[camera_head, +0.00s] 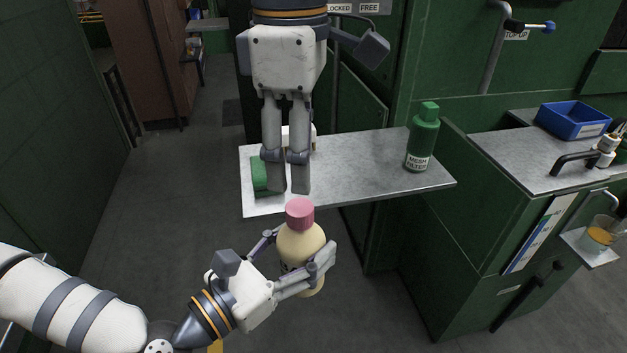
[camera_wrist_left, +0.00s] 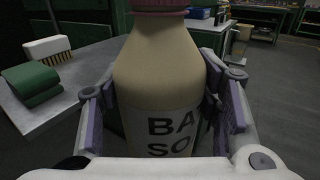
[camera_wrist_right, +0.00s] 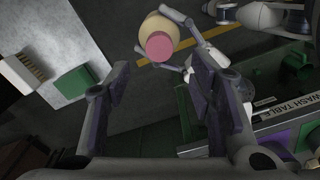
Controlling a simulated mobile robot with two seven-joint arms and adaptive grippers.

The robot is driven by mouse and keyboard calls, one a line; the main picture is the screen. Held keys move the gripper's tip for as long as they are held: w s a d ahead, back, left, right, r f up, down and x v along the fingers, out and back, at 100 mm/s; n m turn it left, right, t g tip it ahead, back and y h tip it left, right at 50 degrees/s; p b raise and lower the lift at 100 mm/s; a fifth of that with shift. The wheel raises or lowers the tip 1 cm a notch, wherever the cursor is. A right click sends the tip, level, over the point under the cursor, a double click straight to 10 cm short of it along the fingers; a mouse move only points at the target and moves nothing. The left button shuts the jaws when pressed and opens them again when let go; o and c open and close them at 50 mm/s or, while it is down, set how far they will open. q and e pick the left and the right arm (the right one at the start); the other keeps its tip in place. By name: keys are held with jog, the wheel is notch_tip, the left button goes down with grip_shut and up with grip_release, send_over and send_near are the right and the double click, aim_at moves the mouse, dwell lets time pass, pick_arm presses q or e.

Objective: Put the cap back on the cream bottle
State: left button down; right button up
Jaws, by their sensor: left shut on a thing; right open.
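The cream bottle (camera_head: 302,245) is upright in my left gripper (camera_head: 296,252), in front of the metal shelf. Both fingers are shut around its body, and its dark lettering shows partly in the left wrist view (camera_wrist_left: 160,85). The pink cap (camera_head: 299,213) sits on top of the bottle's neck; how tightly it is seated I cannot tell. In the right wrist view the cap (camera_wrist_right: 159,46) appears on the bottle beyond the fingertips. My right gripper (camera_head: 288,188) points down, open and empty, just above and behind the cap, apart from it.
The metal shelf (camera_head: 370,165) carries a green bottle labelled mesh filter (camera_head: 424,145), a green block (camera_head: 259,175) and a brush (camera_wrist_left: 47,46). Green cabinets stand on the right, with a blue bin (camera_head: 573,121). Floor is open left of the shelf.

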aim_at(299, 206)
jog(key=shift+r, duration=0.1)
notch_tip(299, 206, down, 8)
dwell(0.6)
grip_shut()
jog(key=shift+o, duration=0.7)
grip_release()
